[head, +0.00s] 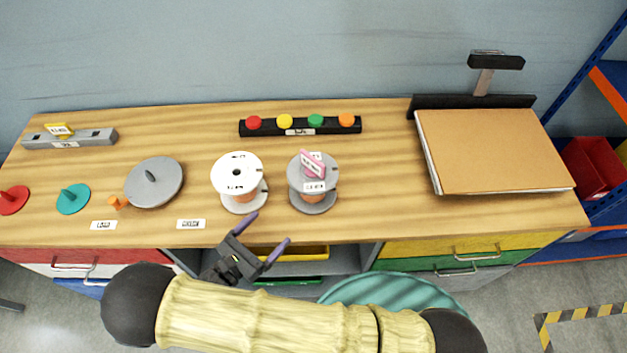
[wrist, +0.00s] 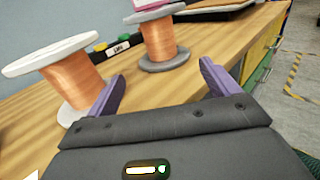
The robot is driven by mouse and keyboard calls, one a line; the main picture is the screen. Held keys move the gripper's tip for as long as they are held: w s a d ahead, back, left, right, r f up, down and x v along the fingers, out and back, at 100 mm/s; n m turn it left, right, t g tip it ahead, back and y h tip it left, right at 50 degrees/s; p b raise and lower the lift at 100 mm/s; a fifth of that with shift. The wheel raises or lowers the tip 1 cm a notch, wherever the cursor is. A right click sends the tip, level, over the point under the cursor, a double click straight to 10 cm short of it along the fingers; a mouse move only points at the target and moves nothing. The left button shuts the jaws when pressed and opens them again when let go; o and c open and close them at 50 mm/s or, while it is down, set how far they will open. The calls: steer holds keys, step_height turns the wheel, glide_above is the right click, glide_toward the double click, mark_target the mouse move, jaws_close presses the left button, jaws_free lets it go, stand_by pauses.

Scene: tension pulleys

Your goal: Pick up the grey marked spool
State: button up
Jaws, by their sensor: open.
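The grey marked spool (head: 314,199) stands upright on the wooden bench in the head view, with copper winding, white labels and a pink tag on its top. In the wrist view a spool with grey flanges (wrist: 163,40) stands beyond my fingers, its top cut off by the frame edge. A white spool (head: 237,168) stands to its left; in the wrist view it is at the left (wrist: 72,80), near my left finger. My gripper (head: 269,233) is open and empty at the bench's front edge, in front of and between the two spools. Purple fingertips show in the wrist view (wrist: 163,78).
A grey disc (head: 154,183), a teal disc (head: 73,198) and a red disc (head: 12,200) lie to the left. A black bar with coloured buttons (head: 301,125) lies behind the spools. A large brown-topped board (head: 492,150) lies to the right. Bench between spool and board is clear.

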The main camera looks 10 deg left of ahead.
mark_target(299, 207)
steer(key=p+x, duration=0.2)
steer(key=x, duration=0.9)
steer(key=shift+w+d+r+p, duration=0.1)
steer(key=shift+w+r+p, duration=0.1)
steer(key=shift+p, duration=0.2)
steer(key=shift+w+d+f, duration=0.15)
steer(key=shift+w+d, duration=0.05)
steer(key=shift+w, duration=0.25)
steer(key=shift+s, duration=0.1)
steer(key=p+x, duration=0.2)
steer(key=x, duration=0.3)
steer(key=shift+a, duration=0.1)
steer(key=shift+w, duration=0.25)
steer(key=shift+s, duration=0.1)
steer(key=c, duration=1.5)
